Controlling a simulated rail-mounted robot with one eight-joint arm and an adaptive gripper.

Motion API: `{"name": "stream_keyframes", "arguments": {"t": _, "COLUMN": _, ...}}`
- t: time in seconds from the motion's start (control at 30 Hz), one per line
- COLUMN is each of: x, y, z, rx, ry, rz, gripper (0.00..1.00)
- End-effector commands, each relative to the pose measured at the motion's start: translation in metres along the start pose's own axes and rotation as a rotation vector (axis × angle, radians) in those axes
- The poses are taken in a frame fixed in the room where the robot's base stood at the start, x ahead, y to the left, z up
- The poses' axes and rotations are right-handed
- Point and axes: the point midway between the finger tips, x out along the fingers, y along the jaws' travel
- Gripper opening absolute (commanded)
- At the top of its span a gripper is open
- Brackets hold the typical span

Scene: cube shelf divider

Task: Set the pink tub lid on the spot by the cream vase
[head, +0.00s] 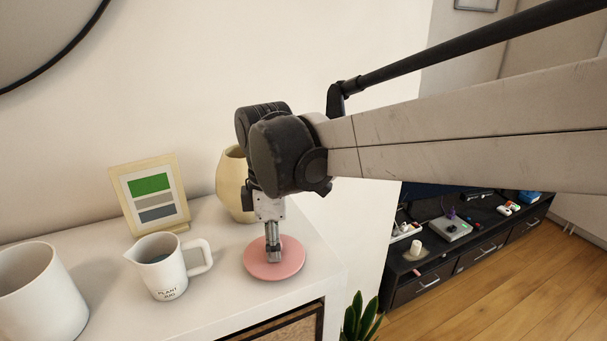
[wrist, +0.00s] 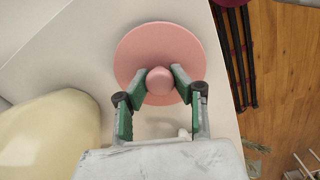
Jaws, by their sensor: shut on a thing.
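The pink tub lid (head: 286,262) is a flat round disc at the right end of the white shelf top, in front of the cream vase. In the wrist view the lid (wrist: 135,52) has a round knob at its middle. My gripper (head: 273,256) points down over the lid, and its green-padded fingers (wrist: 160,84) are shut on the knob. The lid looks level and at or very near the surface; I cannot tell whether it touches. The cream vase (head: 231,185) stands just behind and left of the lid, partly hidden by my arm. It also shows in the wrist view (wrist: 48,135).
A white jug (head: 165,268) marked "PLANT JUG" stands left of the lid. A white pot (head: 40,295) is farther left, and a framed picture (head: 150,195) leans behind. The white top (head: 215,285) ends just right of the lid. A plant (head: 358,318) is below.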

Motion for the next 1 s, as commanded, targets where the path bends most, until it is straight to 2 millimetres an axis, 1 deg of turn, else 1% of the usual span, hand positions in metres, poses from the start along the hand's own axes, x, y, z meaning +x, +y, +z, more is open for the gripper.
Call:
{"name": "stream_keyframes", "arguments": {"t": 0.23, "x": 0.004, "y": 0.0, "z": 0.0, "rx": 0.0, "ry": 0.0, "rz": 0.0, "gripper": 0.0}}
{"name": "stream_keyframes", "arguments": {"t": 0.27, "x": 0.004, "y": 0.0, "z": 0.0, "rx": 0.0, "ry": 0.0, "rz": 0.0, "gripper": 0.23}}
{"name": "stream_keyframes", "arguments": {"t": 0.4, "x": 0.003, "y": 0.0, "z": 0.0, "rx": 0.0, "ry": 0.0, "rz": 0.0, "gripper": 0.41}}
{"name": "stream_keyframes", "arguments": {"t": 0.63, "x": 0.003, "y": 0.0, "z": 0.0, "rx": 0.0, "ry": 0.0, "rz": 0.0, "gripper": 0.41}}
{"name": "stream_keyframes", "arguments": {"t": 0.77, "x": -0.002, "y": 0.0, "z": 0.0, "rx": 0.0, "ry": 0.0, "rz": 0.0, "gripper": 0.41}}
{"name": "stream_keyframes", "arguments": {"t": 0.87, "x": -0.013, "y": 0.0, "z": 0.0, "rx": 0.0, "ry": 0.0, "rz": 0.0, "gripper": 0.41}}
{"name": "stream_keyframes", "arguments": {"t": 1.0, "x": -0.037, "y": 0.0, "z": 0.0, "rx": 0.0, "ry": 0.0, "rz": 0.0, "gripper": 0.41}}
